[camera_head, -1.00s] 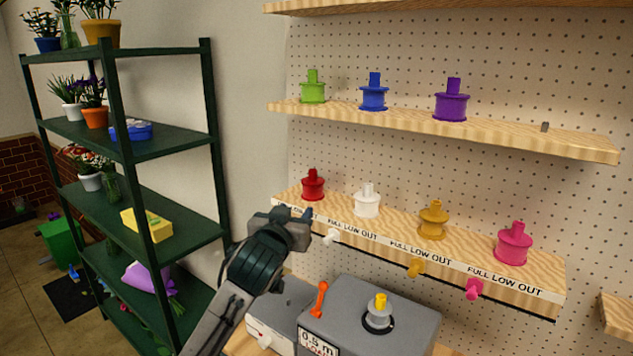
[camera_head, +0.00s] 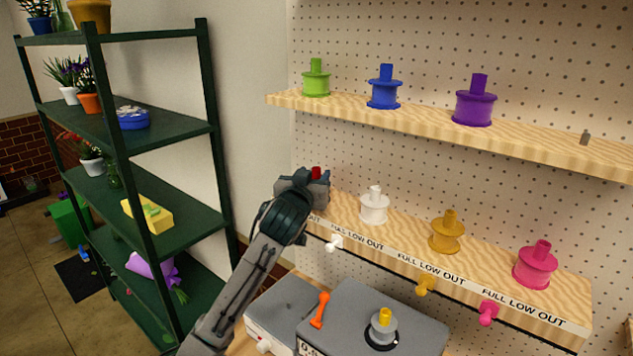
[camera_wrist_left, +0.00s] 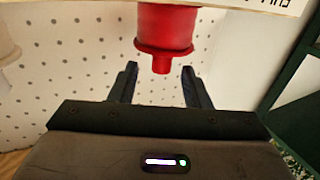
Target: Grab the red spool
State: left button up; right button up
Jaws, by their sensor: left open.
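The red spool (camera_head: 316,172) stands at the left end of the lower wooden shelf (camera_head: 407,232). In the head view only its top shows; my left gripper (camera_head: 309,179) hides the rest. In the left wrist view the red spool (camera_wrist_left: 165,28) appears upside down at the top, its narrow stem pointing down. There my left gripper (camera_wrist_left: 159,70) is open and empty, with the stem's end between or just beyond its two fingertips. I see a gap on each side and no clear contact. My right gripper is not in view.
A white spool (camera_head: 374,206) stands right of the red one, then orange (camera_head: 446,232) and pink (camera_head: 535,265) spools. An upper shelf (camera_head: 430,120) with green, blue and purple spools runs above. A dark green rack (camera_head: 160,150) stands left. Grey machines sit below.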

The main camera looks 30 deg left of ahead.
aim_at(315, 169)
pick_arm(q)
jog(key=x, duration=0.1)
jog(key=p+x, duration=0.2)
jog(key=shift+a+r, duration=0.15)
jog(key=shift+r, duration=0.15)
jog(key=shift+w+f, duration=0.15)
jog(key=shift+w, duration=0.15)
jog(key=shift+c, duration=0.2)
grip_shut()
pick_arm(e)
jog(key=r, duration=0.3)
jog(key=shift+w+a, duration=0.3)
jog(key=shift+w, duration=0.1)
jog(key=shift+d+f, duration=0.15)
